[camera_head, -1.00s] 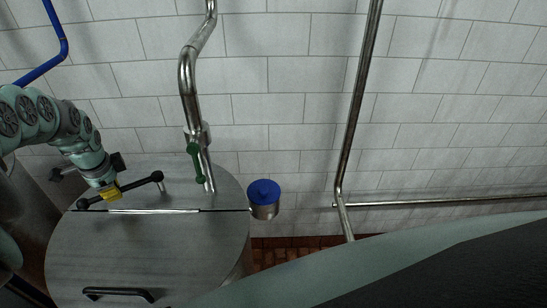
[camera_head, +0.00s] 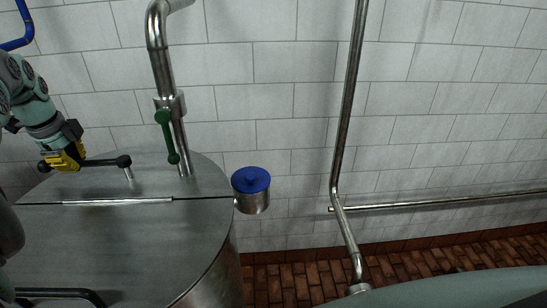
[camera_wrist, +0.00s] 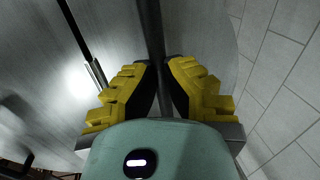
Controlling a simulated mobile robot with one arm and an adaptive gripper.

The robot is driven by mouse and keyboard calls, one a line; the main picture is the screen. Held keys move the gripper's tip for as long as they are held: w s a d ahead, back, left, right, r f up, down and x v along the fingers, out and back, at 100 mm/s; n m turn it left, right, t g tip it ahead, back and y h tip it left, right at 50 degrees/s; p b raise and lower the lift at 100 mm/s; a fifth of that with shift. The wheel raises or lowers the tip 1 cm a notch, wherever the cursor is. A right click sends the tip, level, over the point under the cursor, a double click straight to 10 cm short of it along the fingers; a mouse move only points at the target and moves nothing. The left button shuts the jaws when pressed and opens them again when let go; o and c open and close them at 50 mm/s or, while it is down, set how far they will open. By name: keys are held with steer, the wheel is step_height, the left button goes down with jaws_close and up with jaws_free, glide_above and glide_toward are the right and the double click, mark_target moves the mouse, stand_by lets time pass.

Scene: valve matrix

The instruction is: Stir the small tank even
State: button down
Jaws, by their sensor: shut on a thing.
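The steel tank (camera_head: 120,245) stands at the lower left of the head view, its round lid crossed by a straight seam. In the wrist view the dark bar (camera_wrist: 151,30) runs between the yellow fingers of my gripper (camera_wrist: 162,68). The tank's inside is hidden under the lid.
A steel pipe with a green lever (camera_head: 166,137) rises behind the crank. A blue-capped steel cup (camera_head: 252,186) is at the tank's right side. A black lid handle (camera_head: 55,294) is nearest me. A tall pipe (camera_head: 347,120) stands along the tiled wall; brick floor (camera_head: 300,280) shows right.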

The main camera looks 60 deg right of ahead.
steer(key=shift+w+d+f+m+b, duration=0.15)
steer(key=shift+f+m+b, duration=0.2)
steer(key=shift+b, duration=0.55)
steer(key=shift+r, duration=0.1)
steer(key=c, duration=1)
jaws_free()
steer(key=shift+d+r, duration=0.1)
steer(key=shift+o, duration=0.2)
steer(key=shift+r, duration=0.1)
step_height(320, 180, up, 12)
steer(key=s+a, duration=0.1)
steer(key=shift+s+a+f, duration=0.2)
steer(key=shift+a, duration=0.2)
